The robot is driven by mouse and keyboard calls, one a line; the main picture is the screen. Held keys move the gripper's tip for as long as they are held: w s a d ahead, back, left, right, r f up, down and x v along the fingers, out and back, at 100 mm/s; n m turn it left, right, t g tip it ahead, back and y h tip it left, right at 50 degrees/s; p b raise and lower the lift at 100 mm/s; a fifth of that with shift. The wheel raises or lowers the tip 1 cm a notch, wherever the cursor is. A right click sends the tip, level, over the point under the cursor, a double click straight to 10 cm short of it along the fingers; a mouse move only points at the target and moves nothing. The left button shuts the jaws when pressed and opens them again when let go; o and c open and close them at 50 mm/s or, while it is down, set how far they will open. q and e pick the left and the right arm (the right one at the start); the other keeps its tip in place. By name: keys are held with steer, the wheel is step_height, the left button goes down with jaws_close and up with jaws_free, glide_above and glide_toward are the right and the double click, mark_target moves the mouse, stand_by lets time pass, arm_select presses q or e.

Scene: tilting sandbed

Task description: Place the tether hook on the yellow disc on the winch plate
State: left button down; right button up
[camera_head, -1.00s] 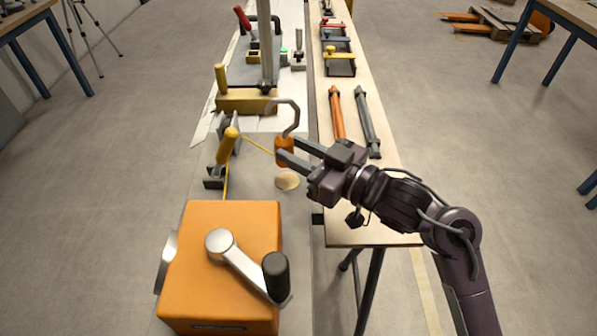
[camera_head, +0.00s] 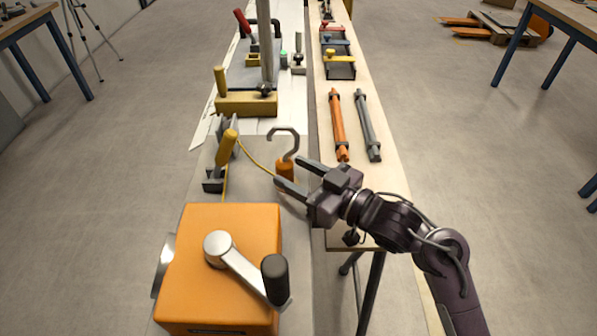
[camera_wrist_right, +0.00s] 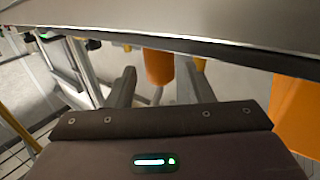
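The tether hook has a grey curved hook (camera_head: 285,134) on an orange body (camera_head: 285,169). It stands upright on the grey winch plate (camera_head: 255,208), where the disc was seen earlier. The disc is now hidden, so I cannot tell how well the body is centred on it. My right gripper (camera_head: 287,171) is open, its two fingers spread apart near the orange body. In the right wrist view the orange body (camera_wrist_right: 158,67) shows between the spread fingers (camera_wrist_right: 156,68). My left gripper is not in view.
The orange winch box (camera_head: 222,245) with its crank stands in front. A yellow-handled clamp (camera_head: 226,150) is to the left, and a yellow tether (camera_head: 254,160) runs to the hook. Orange (camera_head: 338,125) and grey (camera_head: 367,125) bars lie on the right-hand board.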

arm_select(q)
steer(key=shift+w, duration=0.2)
arm_select(e)
steer(key=shift+o, duration=0.2)
steer(key=shift+r, duration=0.15)
steer(key=shift+s+d+r, duration=0.1)
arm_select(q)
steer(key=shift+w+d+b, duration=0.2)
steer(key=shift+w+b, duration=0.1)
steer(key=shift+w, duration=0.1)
arm_select(e)
steer(key=v, duration=1.1)
steer(key=shift+s+d, duration=0.15)
steer(key=shift+d, duration=0.15)
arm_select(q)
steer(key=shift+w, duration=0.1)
